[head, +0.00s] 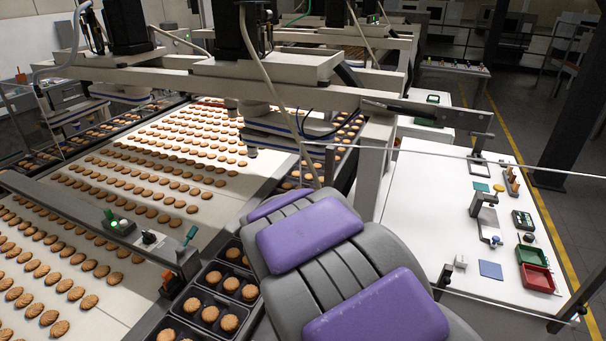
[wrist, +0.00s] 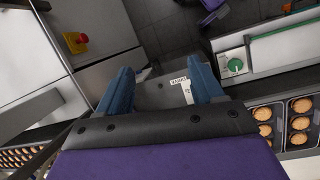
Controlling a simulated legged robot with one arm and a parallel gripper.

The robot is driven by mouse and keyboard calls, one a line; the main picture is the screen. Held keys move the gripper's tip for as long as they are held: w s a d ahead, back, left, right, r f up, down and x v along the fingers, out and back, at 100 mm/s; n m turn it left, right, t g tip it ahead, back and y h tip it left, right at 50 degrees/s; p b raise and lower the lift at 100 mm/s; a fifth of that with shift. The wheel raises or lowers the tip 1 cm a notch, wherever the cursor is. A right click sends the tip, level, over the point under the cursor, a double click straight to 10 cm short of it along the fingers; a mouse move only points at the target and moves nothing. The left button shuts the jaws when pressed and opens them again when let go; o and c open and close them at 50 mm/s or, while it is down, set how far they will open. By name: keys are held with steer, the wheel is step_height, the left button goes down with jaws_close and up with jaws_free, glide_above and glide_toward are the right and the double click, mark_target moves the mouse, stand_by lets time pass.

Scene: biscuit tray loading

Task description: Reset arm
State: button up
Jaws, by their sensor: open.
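My gripper (wrist: 162,84) shows in the wrist view with two blue fingers held wide apart. Nothing is between the fingertips; behind them is a grey surface with a small white label (wrist: 187,88). The fingers do not appear in the head view. There, the purple and grey padded parts of my arm fill the lower middle and hide part of the conveyor edge and white table.
A conveyor (head: 250,180) carries rows of biscuits. Black biscuit trays (head: 187,309) line its near side. A white table (head: 420,200) at right holds a red bin (head: 537,278) and small tools. The wrist view shows a red button (wrist: 76,40) and a green knob (wrist: 235,65).

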steer(key=s+d+m+y+b, duration=0.1)
steer(key=s+d+m+b, duration=0.1)
steer(key=s, duration=0.5)
steer(key=s+d+m+y+b, duration=0.1)
steer(key=s+d+m+b, duration=0.1)
steer(key=s+d+m, duration=0.3)
steer(key=s+d+m+g+y+b, duration=0.1)
steer(key=s+d+m+b, duration=0.1)
steer(key=s, duration=0.8)
steer(key=shift+s+d+f+m+y, duration=0.25)
steer(key=shift+d+m, duration=0.4)
steer(key=shift+m, duration=0.45)
steer(key=shift+w+r, duration=0.1)
steer(key=shift+c, duration=0.4)
